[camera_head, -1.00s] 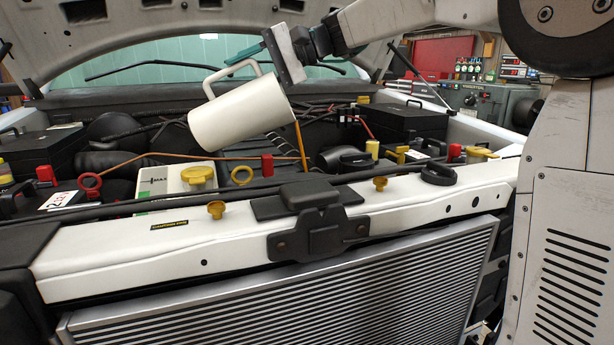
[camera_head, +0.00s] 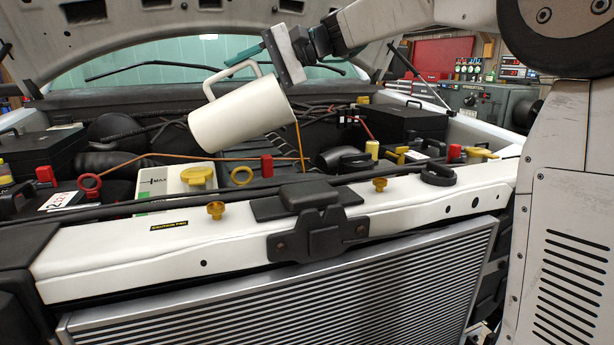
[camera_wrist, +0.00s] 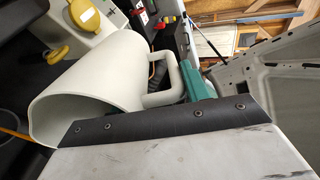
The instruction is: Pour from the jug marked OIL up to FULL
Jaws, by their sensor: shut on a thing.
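My gripper (camera_head: 245,62), with teal fingers, is shut on the jug's handle. In the wrist view the jug (camera_wrist: 95,90) shows its mouth at lower left, with amber liquid (camera_wrist: 14,133) at the left edge. The teal finger (camera_wrist: 196,84) is at the handle. No OIL marking shows on the visible side.
A white reservoir with a MAX mark and yellow cap (camera_head: 198,176) stands below the jug. A yellow ring (camera_head: 242,175), red cap (camera_head: 267,164) and red ring (camera_head: 89,182) are nearby. The white front crossmember (camera_head: 130,245) runs before the bay; the raised hood (camera_head: 220,18) is overhead.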

